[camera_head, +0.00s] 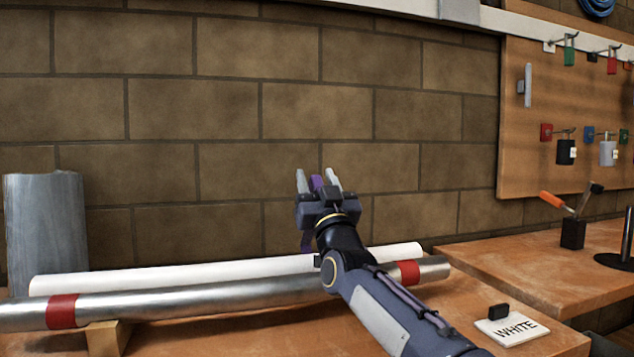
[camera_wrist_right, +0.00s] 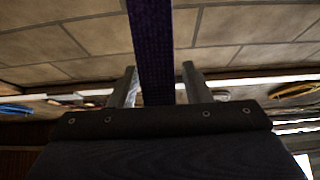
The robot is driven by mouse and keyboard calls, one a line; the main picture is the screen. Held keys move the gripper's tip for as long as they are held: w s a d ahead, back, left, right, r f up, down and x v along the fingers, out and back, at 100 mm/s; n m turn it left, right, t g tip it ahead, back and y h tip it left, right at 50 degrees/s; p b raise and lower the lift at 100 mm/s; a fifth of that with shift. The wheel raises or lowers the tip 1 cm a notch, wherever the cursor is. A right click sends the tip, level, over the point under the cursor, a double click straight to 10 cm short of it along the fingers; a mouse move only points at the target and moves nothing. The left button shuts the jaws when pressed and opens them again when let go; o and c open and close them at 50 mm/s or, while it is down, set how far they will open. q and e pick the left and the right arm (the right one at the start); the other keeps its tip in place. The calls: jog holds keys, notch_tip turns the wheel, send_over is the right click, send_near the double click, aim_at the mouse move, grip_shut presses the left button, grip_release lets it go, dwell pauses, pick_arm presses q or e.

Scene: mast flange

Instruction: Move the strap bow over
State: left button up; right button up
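A purple strap (camera_head: 317,183), which I take to be the strap bow, shows between the fingers of my right gripper (camera_head: 318,181) in the head view. In the right wrist view the strap (camera_wrist_right: 153,50) runs from the top edge down between the two fingers (camera_wrist_right: 160,88). Those fingers stand apart, with a narrow gap on each side of the strap, so the gripper looks open around it. The gripper is raised above the pipes in front of the brick wall. My left gripper is not in view.
A silver pipe (camera_head: 210,303) with red bands and a white pipe (camera_head: 190,275) lie across the bench on a wooden block (camera_head: 108,338). A grey upright piece (camera_head: 45,232) stands at left. A WHITE label (camera_head: 512,331) lies at right. A pegboard (camera_head: 560,110) hangs beyond.

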jog(key=r, duration=0.1)
jog(key=r+p, duration=0.1)
jog(key=r, duration=0.1)
jog(key=r+p, duration=0.1)
jog(key=shift+s+r, duration=0.15)
jog(key=shift+s, duration=0.15)
jog(key=s+r+p, duration=0.4)
jog(key=s+r, duration=0.4)
jog(key=s, duration=0.5)
jog(key=shift+s+r, duration=0.2)
jog(key=shift+r, duration=0.1)
jog(key=shift+d, duration=0.15)
jog(key=shift+c, duration=0.4)
